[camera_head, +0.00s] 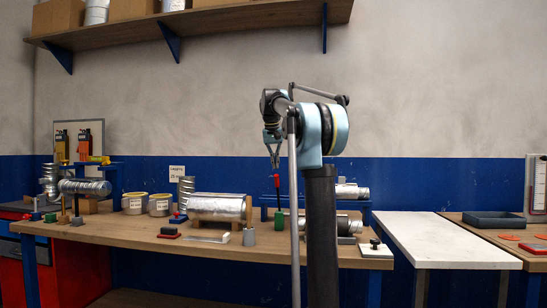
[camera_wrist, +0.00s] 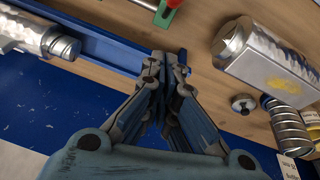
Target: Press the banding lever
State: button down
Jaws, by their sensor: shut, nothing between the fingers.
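A lever with a red grip (camera_head: 277,182) stands upright on the workbench, with a green part (camera_head: 279,215) at its foot. I take it for the banding lever. Its red grip also shows at the top edge of the wrist view (camera_wrist: 173,3), partly cut off, beside a green piece (camera_wrist: 163,15). My gripper (camera_head: 274,162) points down and appears just above the red grip in the head view. In the wrist view my gripper (camera_wrist: 163,58) has its fingers together and empty, with a gap between them and the red grip. I cannot tell the exact distance.
A foil-wrapped duct (camera_head: 215,207) lies left of the lever, and other duct pieces (camera_head: 352,192) lie to its right. Tubs (camera_head: 134,203) and a spiral duct (camera_head: 84,187) stand farther left. A white-topped table (camera_head: 440,240) at right is clear. A shelf (camera_head: 200,22) runs above.

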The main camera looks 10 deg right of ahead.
jog(key=shift+s+f, duration=0.75)
jog(key=shift+f, duration=0.25)
jog(key=shift+s+f, duration=0.75)
jog(key=shift+f, duration=0.2)
jog(key=shift+s, duration=0.1)
